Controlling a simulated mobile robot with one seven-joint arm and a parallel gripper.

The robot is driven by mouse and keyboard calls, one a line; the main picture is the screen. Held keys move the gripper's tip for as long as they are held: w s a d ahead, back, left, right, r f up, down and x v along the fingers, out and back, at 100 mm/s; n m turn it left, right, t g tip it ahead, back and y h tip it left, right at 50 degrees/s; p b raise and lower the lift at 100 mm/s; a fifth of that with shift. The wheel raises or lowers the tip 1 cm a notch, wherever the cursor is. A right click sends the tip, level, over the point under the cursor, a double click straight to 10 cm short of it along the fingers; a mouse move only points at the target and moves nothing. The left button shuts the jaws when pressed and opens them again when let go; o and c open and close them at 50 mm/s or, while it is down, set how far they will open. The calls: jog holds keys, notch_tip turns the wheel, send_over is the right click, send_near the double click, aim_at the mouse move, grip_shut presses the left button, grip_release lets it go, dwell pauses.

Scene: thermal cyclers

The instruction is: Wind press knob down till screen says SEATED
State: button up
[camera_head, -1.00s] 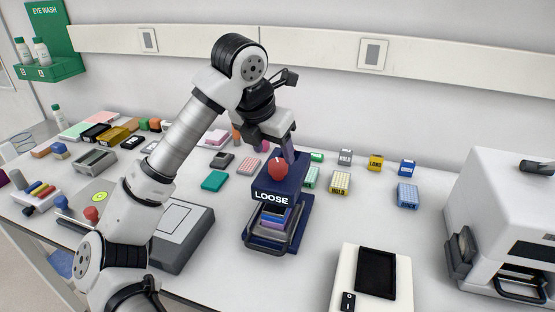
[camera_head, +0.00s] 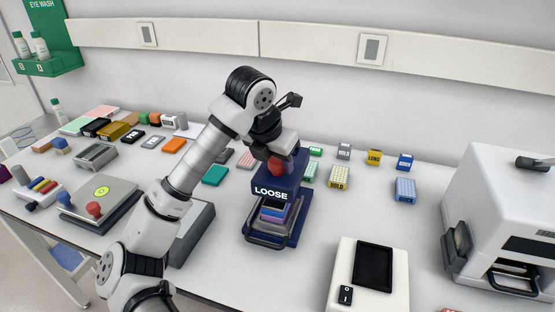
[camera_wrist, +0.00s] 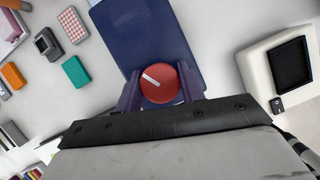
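The press is dark blue, and its front label reads LOOSE (camera_head: 271,193). A round red knob (camera_head: 277,166) sits on its top; in the wrist view the knob (camera_wrist: 160,84) shows a white pointer line slanting to the upper left. My gripper (camera_head: 281,160) is down at the knob. In the wrist view its two purple fingers (camera_wrist: 160,88) stand on either side of the knob, with hardly any gap; whether they press on it is unclear. A stack of coloured layers (camera_head: 273,209) sits in the press below the label.
A white device with a black screen (camera_head: 373,267) stands at the front right, and a large white machine (camera_head: 510,205) at the right edge. Small coloured blocks and racks, such as a blue rack (camera_head: 405,189), line the back.

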jog(key=shift+c, duration=1.1)
jog(key=shift+f+m+b, duration=0.1)
jog(key=shift+m+b, duration=0.2)
jog(key=shift+b, duration=0.25)
jog(key=shift+m+g+b, duration=0.3)
jog(key=shift+m+b, duration=0.3)
jog(key=shift+b, duration=0.05)
jog(key=shift+m+g+h+b, duration=0.6)
jog(key=shift+m+b, duration=0.6)
jog(key=shift+m, duration=0.7)
jog(key=o, duration=1)
jog(key=shift+c, duration=0.2)
